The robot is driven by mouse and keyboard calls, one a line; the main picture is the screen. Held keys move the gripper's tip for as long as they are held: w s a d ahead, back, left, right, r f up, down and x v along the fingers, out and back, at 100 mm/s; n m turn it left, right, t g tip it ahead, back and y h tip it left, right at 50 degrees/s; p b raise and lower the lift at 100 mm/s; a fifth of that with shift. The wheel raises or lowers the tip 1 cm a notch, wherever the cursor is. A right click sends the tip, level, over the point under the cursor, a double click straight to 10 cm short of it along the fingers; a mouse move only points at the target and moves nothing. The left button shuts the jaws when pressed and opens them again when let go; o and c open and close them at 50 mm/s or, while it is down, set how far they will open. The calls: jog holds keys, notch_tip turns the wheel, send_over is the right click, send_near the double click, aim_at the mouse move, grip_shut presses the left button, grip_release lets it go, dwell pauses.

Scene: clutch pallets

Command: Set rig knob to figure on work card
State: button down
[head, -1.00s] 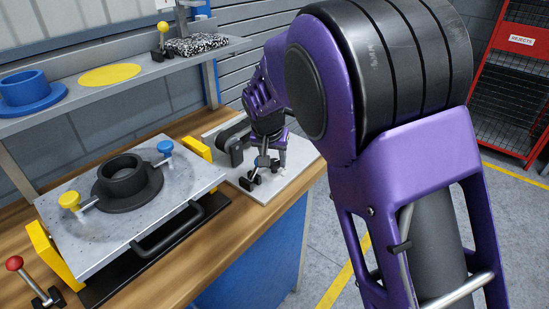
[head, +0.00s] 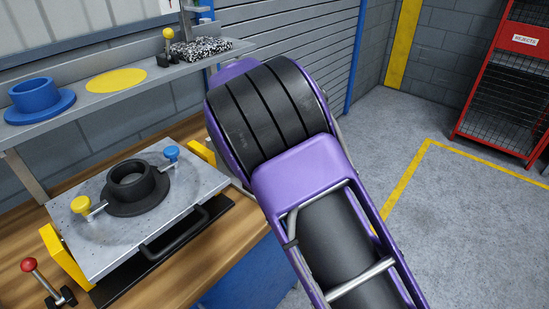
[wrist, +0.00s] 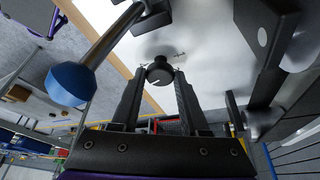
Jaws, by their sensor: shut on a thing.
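The rig knob (wrist: 159,74) is a small dark round knob with a pale line on its face. In the wrist view it stands against a pale plate with faint marks around it, too small to read. My gripper (wrist: 160,80) is shut on the knob, with a fingertip at each side. A lever with a blue end (wrist: 72,84) rises at the left of the wrist view. In the head view my own arm hides the gripper and the knob. I cannot make out a work card or its figure in either view.
A grey pallet plate (head: 92,238) bearing a dark hub (head: 130,183) sits on the wooden bench. A shelf (head: 165,80) above holds a blue flanged part (head: 40,100), a yellow disc (head: 116,80) and a speckled block (head: 200,48). A red rejects cage (head: 500,100) stands far right.

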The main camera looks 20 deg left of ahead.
jog(key=shift+w+m+g+h+p, duration=0.1)
jog(key=shift+m+g+h+p, duration=0.4)
jog(key=shift+m, duration=1.2)
jog(key=shift+y, duration=0.3)
jog(key=shift+c, duration=2.2)
grip_release()
jog(key=shift+a, duration=0.1)
jog(key=p+v, duration=0.1)
jog(key=v, duration=1.6)
jog(key=shift+a, duration=0.15)
jog(key=shift+w+r, duration=0.15)
